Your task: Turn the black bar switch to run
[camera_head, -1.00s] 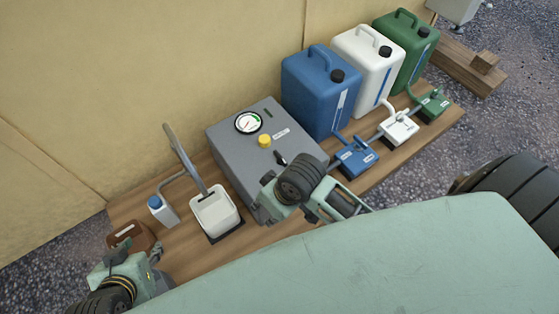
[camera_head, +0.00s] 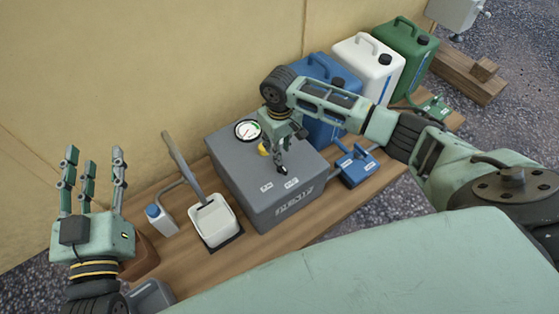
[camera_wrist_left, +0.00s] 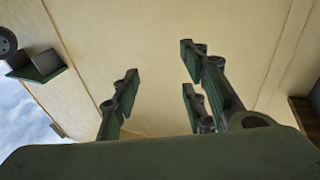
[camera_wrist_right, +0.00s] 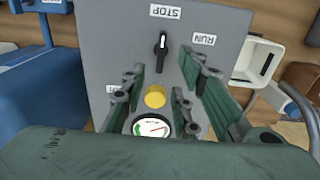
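The black bar switch (camera_wrist_right: 162,46) sits on the grey box (camera_head: 225,162). In the right wrist view its bar points at the STOP label (camera_wrist_right: 165,11), and the RUN label (camera_wrist_right: 204,39) is to the right. My right gripper (camera_head: 280,160) hangs over the box top with its fingers down, close to the switch; it partly hides it in the head view. In the right wrist view its fingers (camera_wrist_right: 162,70) are apart with nothing between them; contact with the switch cannot be told. My left gripper (camera_head: 94,165) is open and empty, fingers up, at the left.
A yellow button (camera_wrist_right: 155,96) and a round gauge (camera_wrist_right: 152,124) are beside the switch. A white container with a lever (camera_head: 212,220) stands left of the box. Blue, white (camera_head: 366,68) and green canisters stand to the right along the wall.

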